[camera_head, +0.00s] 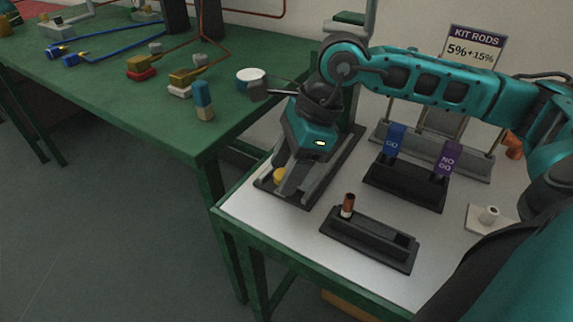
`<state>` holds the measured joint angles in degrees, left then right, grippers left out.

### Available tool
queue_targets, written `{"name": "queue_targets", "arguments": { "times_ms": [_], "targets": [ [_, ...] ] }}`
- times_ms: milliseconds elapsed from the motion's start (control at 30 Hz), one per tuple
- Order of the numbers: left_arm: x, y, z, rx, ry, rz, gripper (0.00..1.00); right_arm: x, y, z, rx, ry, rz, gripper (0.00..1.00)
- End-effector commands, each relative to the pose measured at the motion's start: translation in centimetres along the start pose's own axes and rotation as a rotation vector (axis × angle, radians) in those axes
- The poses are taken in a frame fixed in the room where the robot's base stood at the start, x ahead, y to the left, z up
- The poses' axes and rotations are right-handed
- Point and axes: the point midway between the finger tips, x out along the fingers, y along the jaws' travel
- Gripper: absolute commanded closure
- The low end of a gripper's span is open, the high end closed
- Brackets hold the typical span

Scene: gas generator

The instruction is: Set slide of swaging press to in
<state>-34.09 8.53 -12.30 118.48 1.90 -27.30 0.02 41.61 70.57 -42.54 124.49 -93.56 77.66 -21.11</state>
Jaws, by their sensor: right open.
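The swaging press stands near the left edge of the white-topped table, with a dark flat base (337,172) and a grey-green upright part (349,18) behind my arm. A small yellow knob (279,175) shows at the front end of the base, apparently on the slide. My right gripper (284,186) points down over this front end, its fingers open and close to the knob. Whether the fingers touch the knob cannot be told. My gripper and wrist hide much of the press and slide. My left gripper is not in view.
A black holder with blue GO and purple NO GO gauges (446,160) stands right of the press. A dark tray (372,240) with a copper-coloured piece (348,204) is in front. A green bench (110,90) with fittings and a blue-and-tan block (203,100) lies left.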

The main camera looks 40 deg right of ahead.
Motion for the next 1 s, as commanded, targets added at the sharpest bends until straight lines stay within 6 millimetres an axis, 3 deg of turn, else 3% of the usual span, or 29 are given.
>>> {"name": "queue_targets", "arguments": {
  "times_ms": [67,600,1000],
  "targets": [
    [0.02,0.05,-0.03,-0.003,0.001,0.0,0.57,-0.01,0.01,0.0,0.0,0.0,0.0,0.47],
    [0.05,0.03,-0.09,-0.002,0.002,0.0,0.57,-0.04,0.02,0.0,0.0,0.0,0.001,0.98],
    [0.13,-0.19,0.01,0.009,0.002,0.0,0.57,-0.04,-0.11,-0.13,0.001,0.0,0.001,1.0]
  ]
}}
